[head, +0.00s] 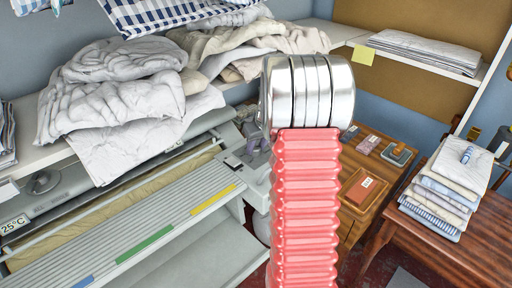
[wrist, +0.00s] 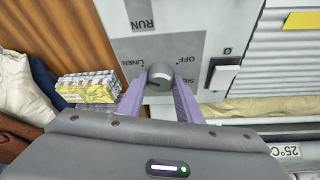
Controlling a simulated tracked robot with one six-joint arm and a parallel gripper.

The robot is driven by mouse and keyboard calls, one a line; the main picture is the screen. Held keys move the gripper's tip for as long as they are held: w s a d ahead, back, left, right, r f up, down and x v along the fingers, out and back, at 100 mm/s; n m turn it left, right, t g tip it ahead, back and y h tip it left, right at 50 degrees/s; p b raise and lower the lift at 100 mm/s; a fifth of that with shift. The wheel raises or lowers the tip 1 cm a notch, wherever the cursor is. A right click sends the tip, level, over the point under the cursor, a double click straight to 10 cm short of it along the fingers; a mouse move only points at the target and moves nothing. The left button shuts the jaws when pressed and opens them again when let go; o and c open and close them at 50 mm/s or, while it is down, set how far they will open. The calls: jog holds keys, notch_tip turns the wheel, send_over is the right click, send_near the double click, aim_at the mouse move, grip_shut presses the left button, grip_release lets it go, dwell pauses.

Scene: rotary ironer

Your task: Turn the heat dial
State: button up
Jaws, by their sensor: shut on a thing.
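The heat dial (wrist: 160,74) is a round grey metal knob on the light grey control panel (wrist: 190,22) in the wrist view. Labels around it read LINEN and OFF, with another word partly hidden by a finger. My gripper (wrist: 159,84) has two purple fingers, one on each side of the knob, shut on it. The lower part of the dial is hard to see between the fingers. In the head view, the rotary ironer (head: 150,225) stands at the lower left. My red arm covers the middle of that view, and the dial cannot be made out there.
In the head view, crumpled white linen (head: 115,95) lies on the shelf above the ironer. A folded stack (head: 445,195) rests on a wooden table.

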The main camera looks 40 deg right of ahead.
dwell(0.4)
jog(key=o, duration=1)
jog(key=shift+o, duration=0.2)
jog(key=shift+r, duration=0.1)
jog(key=v, duration=1.3)
jog(key=shift+s+r, duration=0.2)
jog(key=shift+a+m, duration=0.1)
jog(key=shift+m, duration=0.2)
